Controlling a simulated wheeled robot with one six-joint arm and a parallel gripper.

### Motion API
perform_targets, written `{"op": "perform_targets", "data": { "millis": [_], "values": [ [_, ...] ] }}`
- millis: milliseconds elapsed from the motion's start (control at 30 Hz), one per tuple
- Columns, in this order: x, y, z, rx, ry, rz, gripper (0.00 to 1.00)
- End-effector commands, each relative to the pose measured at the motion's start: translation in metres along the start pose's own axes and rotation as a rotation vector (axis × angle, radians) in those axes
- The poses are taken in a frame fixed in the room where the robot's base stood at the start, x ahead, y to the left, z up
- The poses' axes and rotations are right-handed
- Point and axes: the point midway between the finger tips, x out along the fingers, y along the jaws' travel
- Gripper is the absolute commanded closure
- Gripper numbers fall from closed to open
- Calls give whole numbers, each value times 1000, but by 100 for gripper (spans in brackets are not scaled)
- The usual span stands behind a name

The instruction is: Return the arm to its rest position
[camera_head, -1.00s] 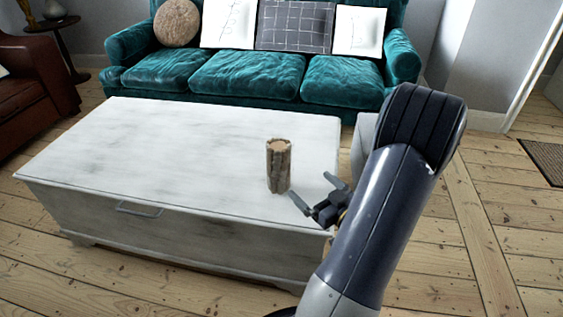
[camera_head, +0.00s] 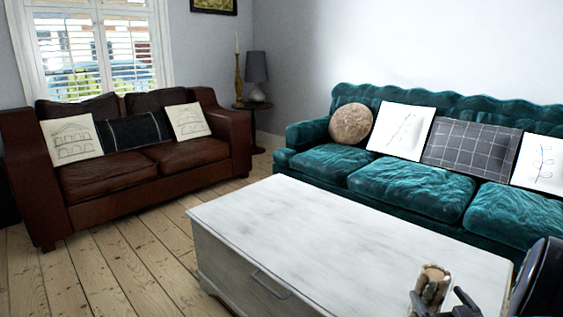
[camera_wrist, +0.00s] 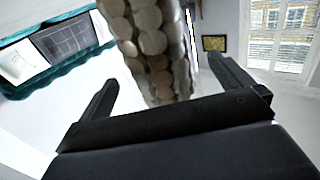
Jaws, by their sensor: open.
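My gripper (camera_head: 443,301) is open at the lower right of the head view, with most of my arm cut off by the frame. A brown, rough wooden cylinder (camera_head: 432,284) stands upright on the white table, just behind my gripper fingers in that view. In the wrist view, my gripper (camera_wrist: 162,73) has its two dark fingers spread wide. The cylinder (camera_wrist: 152,45) shows there between and beyond them, with a surface of round, wood-coloured discs. I cannot tell how far it is from the fingers, but they are not closed on it.
The white chest-like table (camera_head: 330,235) fills the lower middle, its top otherwise clear. A teal sofa (camera_head: 415,185) stands behind it and a brown leather sofa (camera_head: 135,170) at left. A side table (camera_head: 250,107) with a lamp stands in the corner. Floorboards (camera_head: 130,255) are free at lower left.

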Motion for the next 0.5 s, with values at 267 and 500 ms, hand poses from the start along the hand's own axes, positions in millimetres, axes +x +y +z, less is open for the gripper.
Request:
{"op": "perform_targets", "data": {
  "millis": [267,500],
  "values": [
    [0,0,-14,-2,1,0,0],
    [0,0,-13,-2,1,0,0]
  ]
}}
